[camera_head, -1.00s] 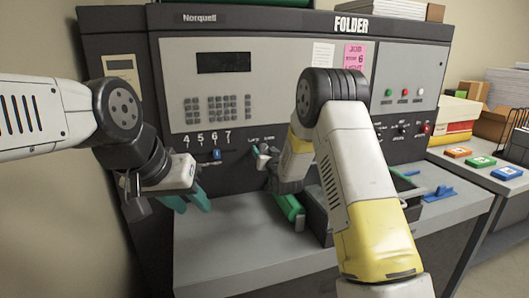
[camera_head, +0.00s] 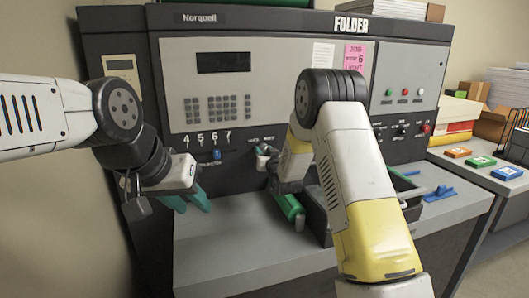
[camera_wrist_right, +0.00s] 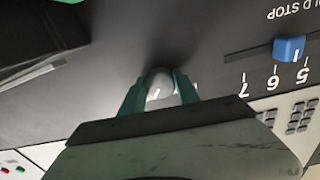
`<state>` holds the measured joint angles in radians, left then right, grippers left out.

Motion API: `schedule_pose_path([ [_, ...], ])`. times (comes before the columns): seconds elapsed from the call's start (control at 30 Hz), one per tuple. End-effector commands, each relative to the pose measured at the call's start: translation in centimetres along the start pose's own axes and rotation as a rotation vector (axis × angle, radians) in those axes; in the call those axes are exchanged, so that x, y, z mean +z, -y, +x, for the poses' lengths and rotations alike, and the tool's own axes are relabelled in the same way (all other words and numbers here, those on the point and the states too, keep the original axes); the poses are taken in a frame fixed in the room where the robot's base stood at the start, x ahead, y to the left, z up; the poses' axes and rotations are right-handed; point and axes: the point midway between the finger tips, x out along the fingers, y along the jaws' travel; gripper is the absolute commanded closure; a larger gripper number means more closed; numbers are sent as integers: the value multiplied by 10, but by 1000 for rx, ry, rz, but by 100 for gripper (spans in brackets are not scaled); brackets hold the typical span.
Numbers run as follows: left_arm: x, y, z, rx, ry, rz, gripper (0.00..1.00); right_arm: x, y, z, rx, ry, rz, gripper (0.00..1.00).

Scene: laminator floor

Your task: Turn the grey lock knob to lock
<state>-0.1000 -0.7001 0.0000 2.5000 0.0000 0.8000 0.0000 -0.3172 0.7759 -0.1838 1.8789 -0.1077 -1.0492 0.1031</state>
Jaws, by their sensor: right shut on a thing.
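The grey lock knob (camera_wrist_right: 160,82) is on the dark front panel of the folder. In the right wrist view it sits between the two teal fingertips of my right gripper (camera_wrist_right: 161,90), which is shut on it. Small white marks show on the panel beside the knob. In the head view my right gripper (camera_head: 264,158) is at the panel, right of the blue slider, and the knob is hidden or too small to make out there. My left gripper (camera_head: 188,201) is open and empty, low in front of the panel's left part.
A blue slider (camera_head: 216,155) stands on the numbered scale left of my right gripper; it also shows in the right wrist view (camera_wrist_right: 289,47). A green bar (camera_head: 290,208) and a dark tray lie below my right forearm. The grey table (camera_head: 225,250) is clear at front left.

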Motion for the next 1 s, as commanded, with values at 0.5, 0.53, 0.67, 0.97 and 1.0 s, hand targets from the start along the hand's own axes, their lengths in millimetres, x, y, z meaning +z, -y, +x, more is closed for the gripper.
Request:
schedule_pose_path([
  [0.5, 0, 0, 0, 0, 0, 0, 64, 1, -1, 0, -3, -15, -437, 100],
  [0.53, 0, 0, 0, 0, 0, 0, 64, 1, -1, 0, -3, -16, -466, 100],
  [0.67, 0, 0, 0, 0, 0, 0, 64, 1, -2, 0, -3, -20, -590, 100],
  [0.97, 0, 0, 0, 0, 0, 0, 64, 1, -2, 0, -6, -31, -875, 100],
  [1.0, 0, 0, 0, 0, 0, 0, 64, 1, -2, 0, -6, -33, -913, 100],
])
